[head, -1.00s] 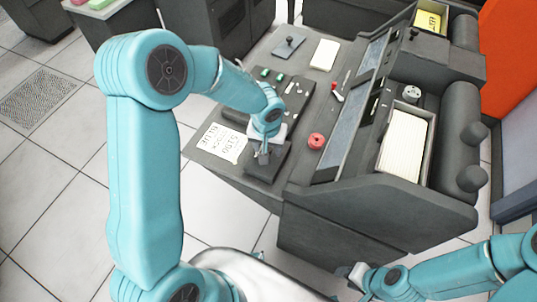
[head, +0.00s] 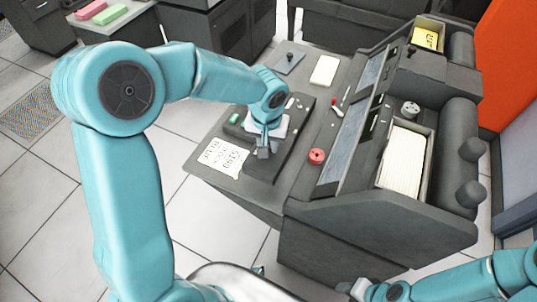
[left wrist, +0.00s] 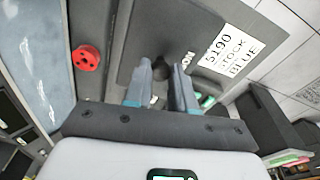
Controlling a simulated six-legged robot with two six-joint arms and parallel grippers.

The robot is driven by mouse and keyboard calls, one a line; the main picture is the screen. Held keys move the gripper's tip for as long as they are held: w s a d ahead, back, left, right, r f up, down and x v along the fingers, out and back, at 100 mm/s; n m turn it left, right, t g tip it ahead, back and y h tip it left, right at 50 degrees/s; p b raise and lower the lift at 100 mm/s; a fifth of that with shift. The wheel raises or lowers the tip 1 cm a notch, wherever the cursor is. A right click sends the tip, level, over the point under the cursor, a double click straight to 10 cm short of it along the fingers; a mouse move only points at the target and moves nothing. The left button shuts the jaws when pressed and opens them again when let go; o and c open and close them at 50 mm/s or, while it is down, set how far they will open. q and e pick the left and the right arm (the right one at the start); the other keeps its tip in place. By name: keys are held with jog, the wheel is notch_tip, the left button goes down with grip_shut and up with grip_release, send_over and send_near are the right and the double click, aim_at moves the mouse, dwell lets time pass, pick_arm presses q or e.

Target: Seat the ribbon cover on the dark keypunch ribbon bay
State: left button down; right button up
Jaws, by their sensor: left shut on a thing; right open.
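My left gripper (head: 263,150) reaches over the front left of the keypunch and points down. It is shut on the dark knob (left wrist: 160,70) of the ribbon cover; both fingers flank the knob in the left wrist view. The dark flat cover (left wrist: 150,25) spreads out behind the fingers. In the head view the cover blends with the dark ribbon bay (head: 256,172) under my gripper. I cannot tell whether a gap is left between them. My right gripper (head: 357,288) is low at the bottom edge, open and away from the keypunch; its fingers are tiny here.
A white card reading 5190 stock blue (head: 223,158) lies left of the bay. A red knob (head: 317,156) stands to its right. Behind are a grey plate with a dark knob (head: 288,62) and a cream pad (head: 324,70). A card hopper (head: 404,158) rises at right.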

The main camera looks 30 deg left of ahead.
pick_arm(q)
notch_tip(320, 180, up, 14)
jog(key=p, duration=0.3)
dwell(0.3)
